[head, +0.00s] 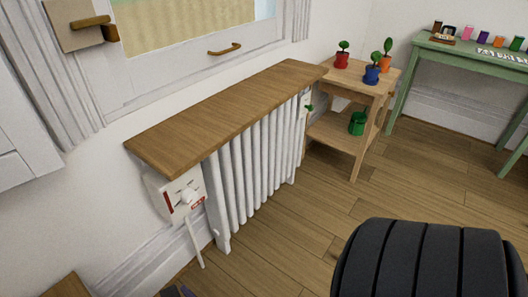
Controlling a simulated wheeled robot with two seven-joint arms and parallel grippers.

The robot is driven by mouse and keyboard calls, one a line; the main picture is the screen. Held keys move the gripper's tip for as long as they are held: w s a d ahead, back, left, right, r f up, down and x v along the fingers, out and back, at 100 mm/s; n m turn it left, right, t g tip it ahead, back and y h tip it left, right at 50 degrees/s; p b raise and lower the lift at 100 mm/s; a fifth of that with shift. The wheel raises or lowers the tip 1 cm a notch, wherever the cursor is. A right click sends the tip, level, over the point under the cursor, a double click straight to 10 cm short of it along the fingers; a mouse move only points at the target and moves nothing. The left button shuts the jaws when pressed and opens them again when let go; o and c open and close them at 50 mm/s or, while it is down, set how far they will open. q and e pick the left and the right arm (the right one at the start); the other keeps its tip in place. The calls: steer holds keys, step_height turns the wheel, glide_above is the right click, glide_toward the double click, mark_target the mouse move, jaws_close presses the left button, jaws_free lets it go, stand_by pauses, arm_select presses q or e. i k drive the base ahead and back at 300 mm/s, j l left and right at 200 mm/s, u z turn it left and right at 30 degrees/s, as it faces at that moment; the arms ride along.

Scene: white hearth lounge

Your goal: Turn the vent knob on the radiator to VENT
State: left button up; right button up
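The white radiator (247,178) stands against the wall under a wooden shelf (225,110). At its near left end is a small pale panel with red markings (170,201). A white round vent knob (187,197) sits on this panel. The lettering is too small to read, so I cannot tell which setting the knob points to. A white pipe or lever (195,242) hangs below the panel. Neither of my grippers is in view, and nothing touches the knob.
A wooden stand (345,147) with several small potted plants is beyond the radiator. A green table (470,58) with small coloured items is at the far right. A black ribbed rounded object (425,262) fills the lower right. Wooden floor (290,235) before the radiator is clear.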

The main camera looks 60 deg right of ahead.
mark_target(310, 107)
steer(key=z, duration=2.15)
